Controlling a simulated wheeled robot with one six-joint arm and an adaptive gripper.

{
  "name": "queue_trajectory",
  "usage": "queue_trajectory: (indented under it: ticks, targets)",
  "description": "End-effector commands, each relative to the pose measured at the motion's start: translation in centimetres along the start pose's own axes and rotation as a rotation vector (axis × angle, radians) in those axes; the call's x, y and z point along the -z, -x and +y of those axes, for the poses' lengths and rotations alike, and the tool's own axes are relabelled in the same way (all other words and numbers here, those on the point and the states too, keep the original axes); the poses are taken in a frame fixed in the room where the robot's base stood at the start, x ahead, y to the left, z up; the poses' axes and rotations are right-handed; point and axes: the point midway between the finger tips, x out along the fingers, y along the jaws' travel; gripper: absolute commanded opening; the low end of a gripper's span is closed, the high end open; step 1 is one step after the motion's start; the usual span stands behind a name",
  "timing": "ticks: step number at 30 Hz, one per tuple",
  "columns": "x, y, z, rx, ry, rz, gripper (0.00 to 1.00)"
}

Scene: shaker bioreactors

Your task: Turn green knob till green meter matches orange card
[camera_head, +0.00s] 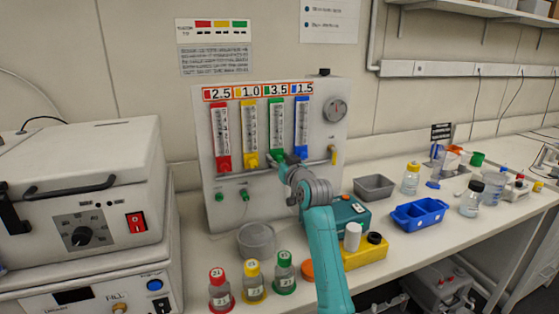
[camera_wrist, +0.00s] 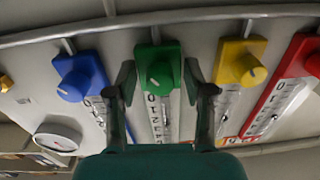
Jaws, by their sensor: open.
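The green knob (camera_wrist: 159,76) sits at the end of the green meter (camera_wrist: 160,113) in the wrist view, with a pale pointer line on its face. In the head view the green meter (camera_head: 276,126) stands third from the left on the white panel. The orange card (camera_head: 258,91) above the meters reads 2.5, 1.0, 3.5 and 1.5, with 3.5 above the green meter. My gripper (camera_wrist: 163,80) is open, one finger on each side of the green knob; contact is unclear. In the head view my gripper (camera_head: 284,159) hides the green knob. The meter's level is too small to read.
The blue knob (camera_wrist: 76,86) and yellow knob (camera_wrist: 246,70) flank the green one closely; the red meter (camera_wrist: 284,92) is beyond the yellow. A round gauge (camera_head: 336,110) is at the panel's upper right. Capped bottles (camera_head: 253,284) and a grey bowl (camera_head: 257,240) stand below.

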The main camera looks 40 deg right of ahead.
Motion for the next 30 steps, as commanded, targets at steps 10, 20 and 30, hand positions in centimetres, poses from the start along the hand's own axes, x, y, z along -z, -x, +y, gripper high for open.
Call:
queue_trajectory:
  ticks: [10,20,30]
  targets:
    - [0.0,0.03,0.01,0.0,0.0,0.0,0.0]
    - [-0.02,0.02,0.06,0.0,-0.168,0.006,0.0]
    - [0.0,0.02,0.09,0.0,-0.271,0.011,0.0]
